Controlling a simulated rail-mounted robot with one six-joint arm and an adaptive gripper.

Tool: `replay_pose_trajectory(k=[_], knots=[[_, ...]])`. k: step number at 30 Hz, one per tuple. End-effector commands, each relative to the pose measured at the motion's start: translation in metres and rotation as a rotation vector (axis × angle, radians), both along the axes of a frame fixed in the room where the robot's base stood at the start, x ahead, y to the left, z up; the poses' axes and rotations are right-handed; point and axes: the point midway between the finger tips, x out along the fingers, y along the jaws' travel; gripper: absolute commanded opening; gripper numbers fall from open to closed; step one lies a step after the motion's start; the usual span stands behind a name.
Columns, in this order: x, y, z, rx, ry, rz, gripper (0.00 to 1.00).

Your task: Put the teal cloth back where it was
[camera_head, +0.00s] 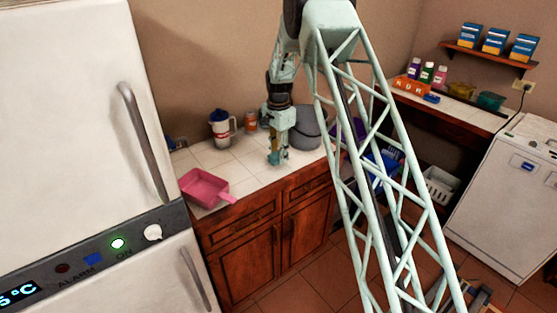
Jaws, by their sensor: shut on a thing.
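My gripper (277,157) points down over the white tiled counter (232,160), left of a grey pot or bucket. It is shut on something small. An ochre patch and teal bits show around its fingers, and I cannot tell which belong to the held thing. The teal cloth cannot be clearly made out in this view. Whether the gripper's tip touches the counter is also unclear.
A pink dustpan (204,187) lies at the counter's front left. A white and blue jug (221,129), an orange-brown can (251,122) and the grey pot (307,132) stand behind. The fridge (75,110) is at left. Bare tiles lie between dustpan and gripper.

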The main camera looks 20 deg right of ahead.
Motion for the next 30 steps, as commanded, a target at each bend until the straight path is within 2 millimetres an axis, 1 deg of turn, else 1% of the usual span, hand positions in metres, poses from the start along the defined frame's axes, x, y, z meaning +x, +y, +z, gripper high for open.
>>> replay_pose_trajectory(k=[1, 3, 6, 22, 23, 24, 27, 30], knots=[[0.000, 0.000, -0.007, 0.001, 0.001, 0.000, 0.16], [0.000, 0.000, -0.014, 0.000, 0.002, 0.000, 0.16], [0.000, 0.000, -0.020, 0.000, 0.000, 0.000, 0.16], [0.000, 0.000, -0.025, 0.000, -0.001, 0.000, 0.16], [0.000, 0.000, -0.025, 0.000, -0.001, 0.000, 0.28], [0.000, 0.000, -0.025, 0.000, -0.001, 0.000, 0.32], [0.000, 0.000, -0.024, 0.000, -0.001, 0.000, 0.41], [0.000, 0.000, -0.024, 0.000, 0.000, 0.000, 0.41]])
